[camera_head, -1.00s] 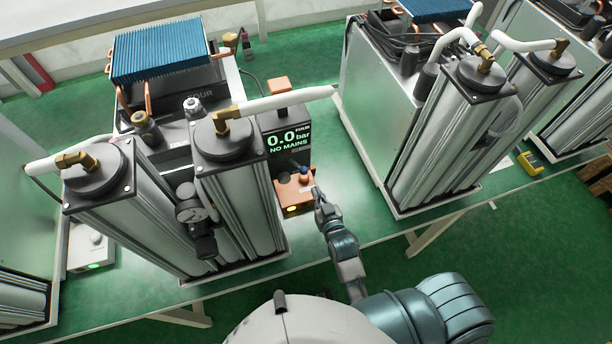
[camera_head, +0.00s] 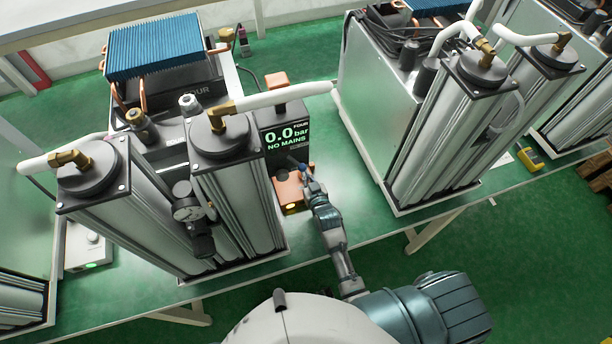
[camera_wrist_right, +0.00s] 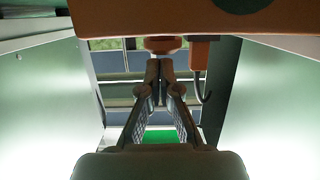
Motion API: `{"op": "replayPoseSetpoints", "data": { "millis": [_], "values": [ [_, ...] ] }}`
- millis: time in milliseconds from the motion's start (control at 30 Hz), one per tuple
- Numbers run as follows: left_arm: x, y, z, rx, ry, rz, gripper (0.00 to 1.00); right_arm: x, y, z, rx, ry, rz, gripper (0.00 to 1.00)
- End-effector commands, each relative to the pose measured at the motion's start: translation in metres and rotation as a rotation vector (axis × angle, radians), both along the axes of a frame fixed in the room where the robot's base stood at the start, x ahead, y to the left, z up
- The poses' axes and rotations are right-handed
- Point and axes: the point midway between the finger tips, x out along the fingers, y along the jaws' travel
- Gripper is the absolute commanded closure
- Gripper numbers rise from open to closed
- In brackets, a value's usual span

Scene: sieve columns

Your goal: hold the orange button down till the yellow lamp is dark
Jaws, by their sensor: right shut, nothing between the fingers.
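An orange box (camera_head: 283,190) stands on the green bench in front of the pressure display. The yellow lamp (camera_head: 293,208) on its front glows. My right gripper (camera_head: 300,168) is over the box's top and hides part of it. In the right wrist view my gripper (camera_wrist_right: 158,66) is shut and empty, its tips close to a round orange part (camera_wrist_right: 163,44), which looks like the orange button. I cannot tell whether the tips touch it or whether it is pressed. The button is not clear in the head view. My left gripper is out of view.
Metal columns (camera_head: 235,195) stand close to the left of the box, with a white hose (camera_head: 285,96) above. Another column unit (camera_head: 440,140) stands to the right. The bench between is clear.

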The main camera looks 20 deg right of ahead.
Motion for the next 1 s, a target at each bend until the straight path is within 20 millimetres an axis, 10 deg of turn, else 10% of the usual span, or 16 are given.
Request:
{"op": "replayPoseSetpoints", "data": {
  "millis": [1000],
  "values": [
    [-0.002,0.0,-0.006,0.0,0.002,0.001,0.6,-0.003,0.0,-0.034,-0.001,0.019,0.001,1.0]
  ]
}}
